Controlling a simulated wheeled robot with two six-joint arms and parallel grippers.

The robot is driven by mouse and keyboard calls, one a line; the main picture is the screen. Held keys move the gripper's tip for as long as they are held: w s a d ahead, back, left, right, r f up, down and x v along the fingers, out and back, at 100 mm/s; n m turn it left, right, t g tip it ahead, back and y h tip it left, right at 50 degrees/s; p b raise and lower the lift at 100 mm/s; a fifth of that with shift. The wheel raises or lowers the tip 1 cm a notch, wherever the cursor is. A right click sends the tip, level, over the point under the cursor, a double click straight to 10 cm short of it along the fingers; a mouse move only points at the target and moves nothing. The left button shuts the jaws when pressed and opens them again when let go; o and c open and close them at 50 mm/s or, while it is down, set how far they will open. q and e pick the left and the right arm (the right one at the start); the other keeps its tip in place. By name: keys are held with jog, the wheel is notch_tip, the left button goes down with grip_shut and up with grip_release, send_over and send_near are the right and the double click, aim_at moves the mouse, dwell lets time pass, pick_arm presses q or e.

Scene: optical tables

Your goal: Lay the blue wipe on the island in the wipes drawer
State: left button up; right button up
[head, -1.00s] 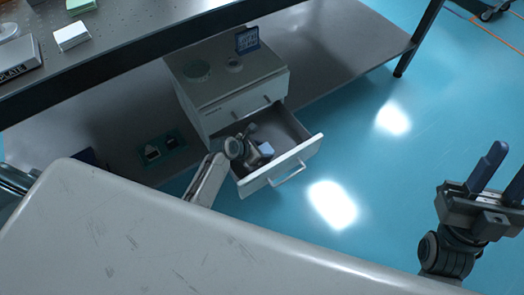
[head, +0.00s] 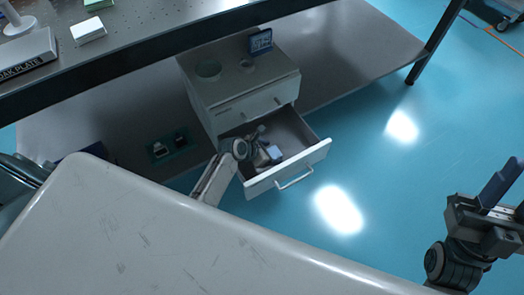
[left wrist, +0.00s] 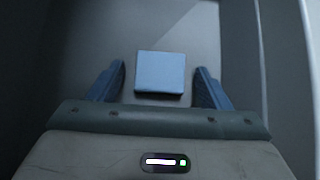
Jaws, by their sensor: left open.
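The blue wipe (head: 274,153) is a small light-blue square inside the pulled-out lower drawer (head: 316,153) of the white cabinet. My left gripper (head: 268,144) reaches down into this drawer and is open. In the left wrist view, the wipe (left wrist: 160,73) lies flat between the two blue fingers (left wrist: 160,88), with a gap on each side. It appears to rest on the drawer floor. My right gripper (head: 506,198) is at the right edge of the head view, empty and open, far from the drawer; one finger is partly cut off.
The cabinet (head: 235,90) stands on the shelf under the optical table (head: 150,45), with a small blue sign (head: 261,41) on top. A white surface (head: 150,235) fills the foreground. Blue floor is clear at right.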

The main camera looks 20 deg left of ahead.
pick_arm(q)
jog(key=p+v, duration=0.2)
jog(key=v, duration=0.3)
jog(key=shift+s+a+r, duration=0.1)
jog(key=shift+s+r, duration=0.05)
jog(key=shift+r, duration=0.1)
jog(key=s+a+r+m+t+y, duration=0.1)
jog(key=s+r+m+t, duration=0.2)
jog(key=r+m, duration=0.6)
jog(key=s+a+r+m+t+y+p, duration=0.1)
jog(key=s+a+r+m+t+y, duration=0.1)
jog(key=s+r+m, duration=0.4)
jog(key=s+a+r+m+t+y+p, duration=0.1)
jog(key=s+r+m+t, duration=0.3)
jog(key=r+m, duration=0.9)
notch_tip(320, 180, up, 3)
jog(key=shift+s+f+m+t, duration=0.1)
jog(key=shift+s+m+t, duration=0.2)
jog(key=shift+t, duration=0.3)
pick_arm(e)
jog(key=w+f+m+g+h, duration=0.3)
jog(key=f+g, duration=0.3)
jog(key=f, duration=0.3)
jog(key=w+f+m+g+h, duration=0.2)
jog(key=f+g+h, duration=0.2)
jog(key=f+g, duration=0.3)
notch_tip(320, 180, down, 3)
jog(key=shift+w+f+m, duration=0.15)
jog(key=shift+w+m, duration=0.25)
